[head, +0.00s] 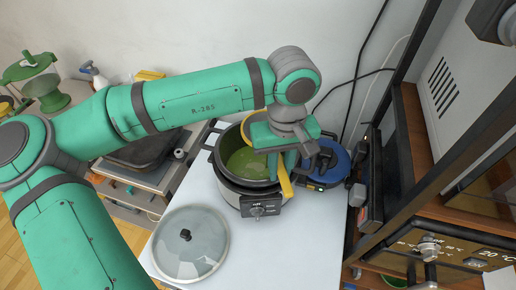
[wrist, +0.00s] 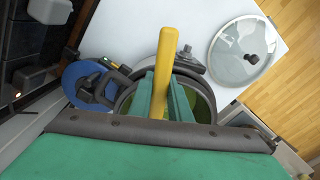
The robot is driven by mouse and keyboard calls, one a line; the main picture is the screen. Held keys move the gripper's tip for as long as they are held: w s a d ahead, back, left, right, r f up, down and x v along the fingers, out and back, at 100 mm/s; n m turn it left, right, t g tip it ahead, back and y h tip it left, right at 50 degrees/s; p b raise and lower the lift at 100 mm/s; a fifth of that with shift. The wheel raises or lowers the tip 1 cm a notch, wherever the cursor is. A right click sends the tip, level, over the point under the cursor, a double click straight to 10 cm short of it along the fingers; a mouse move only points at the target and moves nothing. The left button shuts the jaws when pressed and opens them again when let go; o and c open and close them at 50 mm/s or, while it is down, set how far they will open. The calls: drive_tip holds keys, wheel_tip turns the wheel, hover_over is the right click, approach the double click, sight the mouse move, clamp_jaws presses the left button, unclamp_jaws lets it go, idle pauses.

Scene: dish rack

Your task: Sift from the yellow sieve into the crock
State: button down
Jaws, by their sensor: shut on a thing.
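The crock (head: 229,190) is a dark pot in a silver cooker with a front knob, standing on a white table. The yellow sieve (head: 285,178) is over the crock; its handle points toward the cooker's front, and part of its yellow rim shows beside my gripper. My gripper (head: 283,163) is shut on the handle, above the crock's right side. In the wrist view, the yellow handle (wrist: 166,62) stands between my green fingers (wrist: 163,97). A yellow-green surface shows inside the crock; I cannot tell whether it is sieve mesh or contents. My gripper hides most of the sieve.
A glass lid (head: 190,246) with a black knob lies on the table (head: 290,245) at front left. A blue round appliance (head: 328,165) stands close to the crock's right. A dark shelf unit with an oven (head: 450,250) borders the right side.

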drive_tip(key=a, duration=0.3)
drive_tip(key=s+a, duration=0.1)
drive_tip(key=a, duration=0.2)
drive_tip(key=shift+s, duration=0.1)
drive_tip(key=shift+w+d, duration=0.2)
drive_tip(key=shift+d, duration=0.8)
drive_tip(key=shift+w+d, duration=0.25)
drive_tip(key=shift+d, duration=0.7)
drive_tip(key=shift+w+d, duration=0.2)
drive_tip(key=shift+d, duration=0.8)
drive_tip(key=shift+s+a, duration=0.2)
drive_tip(key=shift+a, duration=0.75)
drive_tip(key=shift+s+a, duration=0.25)
drive_tip(key=shift+a, duration=0.75)
drive_tip(key=shift+s+a, duration=0.2)
drive_tip(key=shift+a, duration=0.75)
drive_tip(key=shift+w+d+r, duration=0.1)
drive_tip(key=shift+d+r, duration=0.4)
drive_tip(key=shift+r, duration=0.35)
drive_tip(key=shift+w+d+r, duration=0.1)
drive_tip(key=shift+d+r, duration=0.35)
drive_tip(key=shift+r, duration=0.4)
drive_tip(key=shift+w+d+r, duration=0.1)
drive_tip(key=shift+d+r, duration=0.4)
drive_tip(key=shift+r, duration=0.35)
